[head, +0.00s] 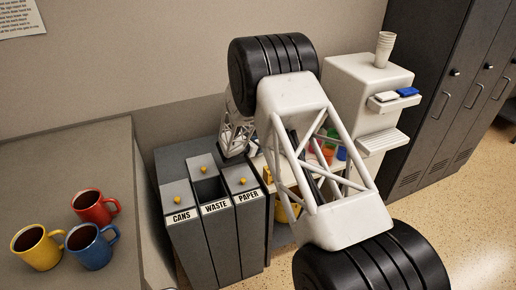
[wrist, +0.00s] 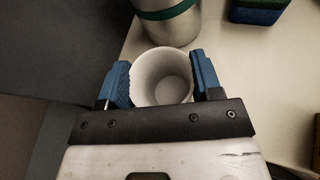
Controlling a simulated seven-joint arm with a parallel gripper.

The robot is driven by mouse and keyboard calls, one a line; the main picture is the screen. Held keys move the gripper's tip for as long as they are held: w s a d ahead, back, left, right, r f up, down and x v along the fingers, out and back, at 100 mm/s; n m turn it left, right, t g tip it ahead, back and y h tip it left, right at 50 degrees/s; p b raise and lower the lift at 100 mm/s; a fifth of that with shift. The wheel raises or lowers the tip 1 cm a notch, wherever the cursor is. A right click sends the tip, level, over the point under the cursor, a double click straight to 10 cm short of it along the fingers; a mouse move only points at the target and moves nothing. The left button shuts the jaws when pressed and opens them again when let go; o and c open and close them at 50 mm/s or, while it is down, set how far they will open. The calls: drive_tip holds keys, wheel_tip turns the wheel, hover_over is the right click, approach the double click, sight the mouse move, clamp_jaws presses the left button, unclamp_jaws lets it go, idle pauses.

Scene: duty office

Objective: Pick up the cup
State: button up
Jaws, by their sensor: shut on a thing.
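A white cup (wrist: 162,78) shows in the wrist view, seen from above into its empty inside. My gripper (wrist: 160,62) has its two blue fingers on either side of the cup, shut on it. Whether the cup rests on the light surface (wrist: 235,60) below or is held above it, I cannot tell. In the head view my arm hides the gripper and this cup.
A flask with a green band (wrist: 167,22) stands just beyond the cup, and a blue-green block (wrist: 258,10) lies at the upper right. In the head view, red (head: 93,207), yellow (head: 36,248) and blue (head: 90,247) mugs stand left of labelled bins (head: 213,230). Stacked cups (head: 384,50) top a white dispenser (head: 368,75).

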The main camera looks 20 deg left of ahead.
drive_tip(key=shift+r, duration=0.1)
wheel_tip(320, 180, up, 10)
idle(0.6)
drive_tip(key=shift+d, duration=0.1)
idle(0.7)
drive_tip(key=w+d, duration=0.5)
drive_tip(key=d, duration=0.9)
drive_tip(key=w+d, duration=0.4)
drive_tip(key=d, duration=0.9)
drive_tip(key=s+d+f, duration=0.1)
drive_tip(key=d, duration=1.3)
drive_tip(key=s+d+f+n+y, duration=0.1)
drive_tip(key=s+d+f, duration=0.1)
drive_tip(key=d, duration=1.2)
drive_tip(key=shift+s+d+f, duration=0.3)
drive_tip(key=shift+d, duration=0.05)
